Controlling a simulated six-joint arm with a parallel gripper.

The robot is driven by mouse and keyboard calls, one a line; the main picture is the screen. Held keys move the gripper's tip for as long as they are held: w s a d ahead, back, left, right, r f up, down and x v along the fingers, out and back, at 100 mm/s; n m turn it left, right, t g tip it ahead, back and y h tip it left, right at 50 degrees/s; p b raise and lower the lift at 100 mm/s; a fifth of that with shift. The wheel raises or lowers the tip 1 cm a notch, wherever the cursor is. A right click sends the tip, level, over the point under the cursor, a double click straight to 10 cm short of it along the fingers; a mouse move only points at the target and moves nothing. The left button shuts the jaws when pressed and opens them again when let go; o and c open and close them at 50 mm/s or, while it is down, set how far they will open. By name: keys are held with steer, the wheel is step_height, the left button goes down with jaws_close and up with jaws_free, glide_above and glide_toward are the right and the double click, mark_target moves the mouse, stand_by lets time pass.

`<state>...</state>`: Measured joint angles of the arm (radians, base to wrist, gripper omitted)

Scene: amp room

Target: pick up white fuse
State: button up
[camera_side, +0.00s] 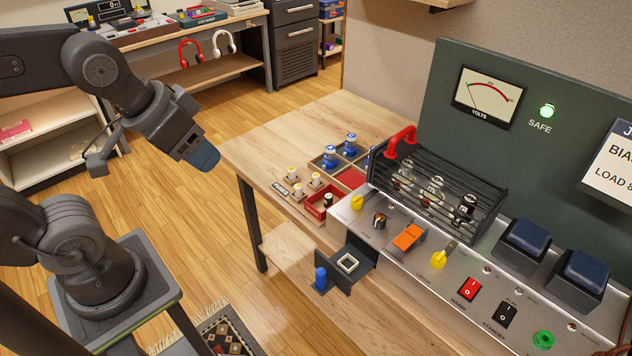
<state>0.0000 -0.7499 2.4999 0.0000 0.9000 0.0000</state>
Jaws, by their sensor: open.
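My gripper (150,160) is up at the left, off the bench edge and well away from the fuses. Its jaws are spread apart, with nothing seen between them.
Blue-topped tubes (350,143) stand in a tray behind the fuses. A black-barred cage with a red handle (400,141) and a metal control panel (428,277) lie to the right. An open drawer (362,274) juts from the panel's front. The bench left of the fuses is clear.

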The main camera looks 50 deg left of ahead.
stand_by(0.8)
steer(key=n+g, duration=0.6)
steer(key=n, duration=0.8)
glide_above(316, 174)
steer(key=f, duration=2.6)
steer(key=shift+s+a+f, duration=0.1)
steer(key=shift+s+a, duration=0.05)
steer(key=shift+s, duration=0.25)
steer(key=shift+w+d+f, duration=0.1)
steer(key=shift+w+f, duration=0.1)
steer(key=shift+f, duration=1.2)
steer(key=shift+w+d+f, duration=0.1)
steer(key=shift+w+f, duration=0.05)
steer(key=shift+f, duration=1.2)
